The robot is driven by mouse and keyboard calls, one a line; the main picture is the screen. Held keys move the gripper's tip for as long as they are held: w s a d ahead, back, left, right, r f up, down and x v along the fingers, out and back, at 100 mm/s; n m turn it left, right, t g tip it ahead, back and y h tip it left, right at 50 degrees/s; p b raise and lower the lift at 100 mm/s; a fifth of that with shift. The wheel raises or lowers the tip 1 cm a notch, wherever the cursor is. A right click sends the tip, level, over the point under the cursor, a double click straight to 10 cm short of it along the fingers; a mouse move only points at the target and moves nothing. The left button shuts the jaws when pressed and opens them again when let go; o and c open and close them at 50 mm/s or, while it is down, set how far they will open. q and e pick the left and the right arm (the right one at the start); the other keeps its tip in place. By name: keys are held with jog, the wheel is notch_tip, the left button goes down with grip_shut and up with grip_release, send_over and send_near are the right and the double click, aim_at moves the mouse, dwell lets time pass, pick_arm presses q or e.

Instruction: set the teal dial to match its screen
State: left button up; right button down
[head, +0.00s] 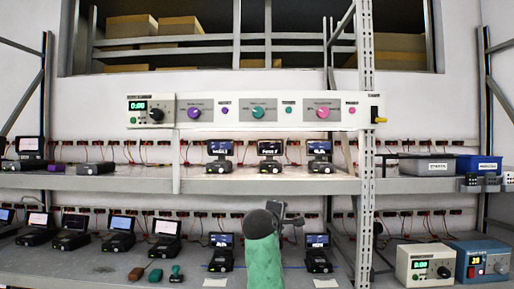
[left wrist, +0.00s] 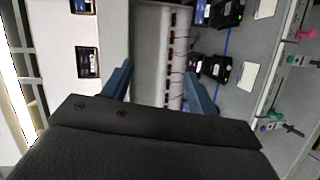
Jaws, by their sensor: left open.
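The teal dial (head: 258,112) is the middle large dial on the long white panel above the upper shelf. It also shows at the right in the left wrist view (left wrist: 272,114). Below it on the upper shelf stands a small dark device with a lit screen (head: 269,148); its text is too small to read surely. My left gripper (head: 287,214), on a green arm, is well below the panel, in front of the lower shelf. In the left wrist view its fingers (left wrist: 160,88) are apart with nothing between them. My right gripper is in neither view.
A purple dial (head: 194,113) and a pink dial (head: 322,112) flank the teal one, with small knobs between. A metal post (head: 366,160) stands right of the screens. Several devices crowd the lower shelf (head: 85,265). The space before the panel looks clear.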

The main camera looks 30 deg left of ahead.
pick_arm(q)
jog(key=s+a+r+n+t+y+p, duration=0.1)
jog(key=a+r+n, duration=0.1)
jog(key=r, duration=0.6)
jog(key=a+r+n+t+p, duration=0.1)
jog(key=a+r+n, duration=0.1)
jog(key=r, duration=0.6)
jog(key=n+t+y+p, duration=0.2)
jog(key=n, duration=0.2)
send_near(257, 113)
jog(key=w, duration=0.1)
jog(key=p+x, duration=0.1)
jog(key=x, duration=0.1)
jog(key=p+x, duration=0.2)
jog(key=x, duration=0.1)
jog(key=p+x, duration=0.1)
jog(key=x, duration=0.1)
jog(key=shift+a+r, duration=0.15)
jog(key=shift+r, duration=0.15)
jog(key=shift+w+a+p, duration=0.15)
jog(key=shift+w+p, duration=0.3)
jog(key=shift+w, duration=0.15)
jog(key=shift+n, duration=0.3)
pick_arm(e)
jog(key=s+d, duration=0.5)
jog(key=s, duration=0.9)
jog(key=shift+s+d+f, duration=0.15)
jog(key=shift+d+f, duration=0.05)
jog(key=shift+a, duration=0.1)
